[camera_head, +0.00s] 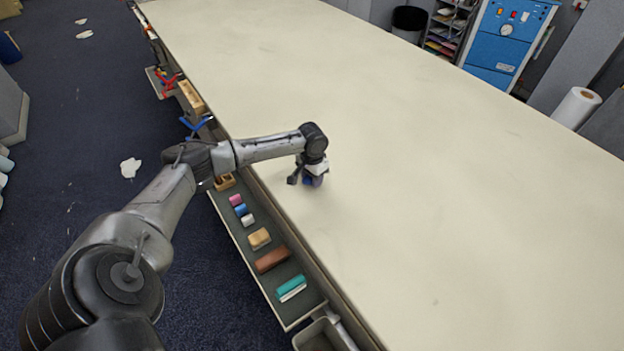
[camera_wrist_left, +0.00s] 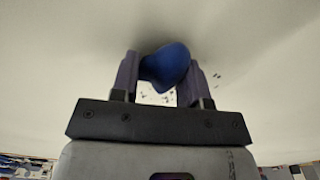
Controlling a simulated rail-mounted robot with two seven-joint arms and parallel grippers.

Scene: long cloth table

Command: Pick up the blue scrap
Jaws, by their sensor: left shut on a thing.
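The blue scrap (camera_wrist_left: 167,67) is a small, crumpled dark blue piece between the two fingers of my left gripper (camera_wrist_left: 158,80) in the left wrist view. The fingers are shut on it, one on each side. In the head view my left gripper (camera_head: 313,182) is low over the pale table (camera_head: 400,130), near its left edge, and a bit of blue shows at its tip. I cannot tell whether the scrap still touches the cloth. My right gripper is not in view.
A side tray (camera_head: 236,232) along the table's left edge holds chalks, a brown block (camera_head: 272,259) and a teal-and-white block (camera_head: 291,287). The tabletop around my gripper is clear. A blue cabinet (camera_head: 505,40) and a white roll (camera_head: 577,106) stand beyond the far side.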

